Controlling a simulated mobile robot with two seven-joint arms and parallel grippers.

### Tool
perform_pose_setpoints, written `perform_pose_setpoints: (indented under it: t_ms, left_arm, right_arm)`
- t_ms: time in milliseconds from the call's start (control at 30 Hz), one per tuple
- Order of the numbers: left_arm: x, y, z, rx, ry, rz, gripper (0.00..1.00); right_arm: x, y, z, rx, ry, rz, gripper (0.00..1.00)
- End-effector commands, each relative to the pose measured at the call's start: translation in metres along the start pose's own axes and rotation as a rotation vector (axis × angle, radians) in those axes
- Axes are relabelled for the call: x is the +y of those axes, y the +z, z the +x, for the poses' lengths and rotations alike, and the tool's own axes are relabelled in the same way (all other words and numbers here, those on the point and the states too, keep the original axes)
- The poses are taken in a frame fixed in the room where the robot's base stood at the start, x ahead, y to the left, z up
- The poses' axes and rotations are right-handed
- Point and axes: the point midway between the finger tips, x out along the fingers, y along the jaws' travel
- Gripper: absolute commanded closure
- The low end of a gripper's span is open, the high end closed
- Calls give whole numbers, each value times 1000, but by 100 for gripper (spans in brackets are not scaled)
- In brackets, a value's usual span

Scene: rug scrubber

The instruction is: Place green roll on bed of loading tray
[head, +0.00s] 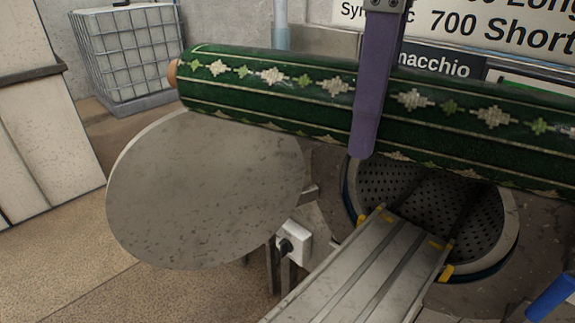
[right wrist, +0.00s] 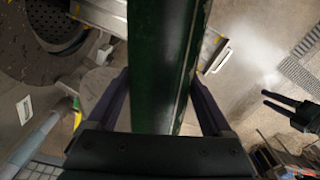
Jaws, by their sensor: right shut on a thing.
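The green roll (head: 270,92), a long rug with pale diamond patterns, spans the head view from upper left to the right edge. My right gripper (head: 368,140) is shut on it, one purple finger showing across its near side. In the right wrist view the roll (right wrist: 155,60) runs between both fingers (right wrist: 160,85). The loading tray (head: 345,285), a grey metal channel with yellow corners, lies below the roll and leads to the drum. The roll appears raised above it. A dark two-pronged shape (right wrist: 285,105) in the right wrist view may be my left gripper.
A perforated drum (head: 400,190) opens at the tray's upper end, with its round metal door (head: 205,195) swung open to the left. A caged white tank (head: 125,55) stands behind. A blue part (head: 552,298) shows at lower right. Open floor lies at lower left.

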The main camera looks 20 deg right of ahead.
Motion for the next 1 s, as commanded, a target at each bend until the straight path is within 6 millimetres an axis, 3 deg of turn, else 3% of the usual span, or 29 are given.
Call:
perform_pose_setpoints:
  t_ms: [33,200,400,700,1000]
  left_arm:
    - [1,10,30,0,-1,1,50]
    - [2,25,77,-1,-2,2,50]
    - [4,38,119,-1,-1,1,50]
    - [6,49,153,0,1,-2,50]
    - [8,52,164,1,6,-9,50]
  right_arm:
    - [3,1,35,2,0,-64,100]
    - [11,4,102,2,0,-361,100]
    - [22,11,168,-4,5,-731,100]
    - [31,19,224,-18,8,-1108,100]
    - [34,23,254,-25,4,-1225,100]
